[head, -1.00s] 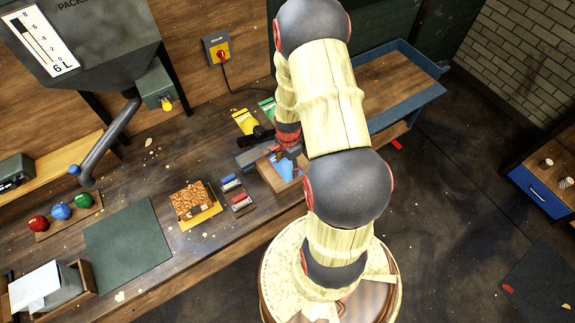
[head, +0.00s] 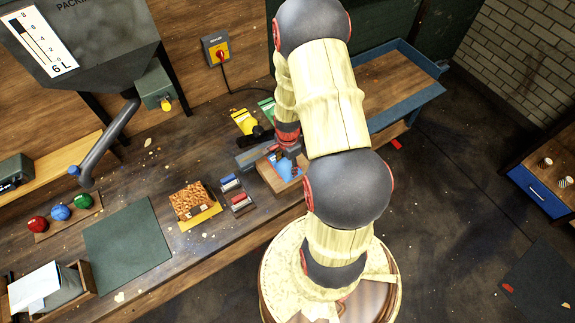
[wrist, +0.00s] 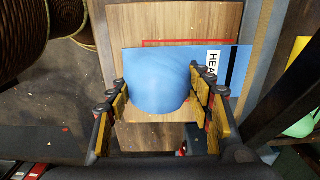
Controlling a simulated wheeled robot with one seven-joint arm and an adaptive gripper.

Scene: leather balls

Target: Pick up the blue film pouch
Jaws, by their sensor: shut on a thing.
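The blue film pouch (wrist: 160,78) lies over a wooden board (wrist: 165,20) in the wrist view, with a white label reading "HEA" and a black stripe at its right end. Its middle bulges up between the two fingers of my gripper (wrist: 165,100). The fingers are shut on the pouch from left and right. In the head view, the pouch (head: 284,169) shows as a small blue patch beneath my gripper (head: 290,155), partly hidden by my arm.
A rack of small coloured rolls (head: 236,194) and a box of brown pieces (head: 190,202) stand left of the board. Yellow (head: 243,121) and green (head: 267,108) packets lie behind it. A blue-edged tray table (head: 395,85) is at the right. The dark green mat (head: 127,243) is clear.

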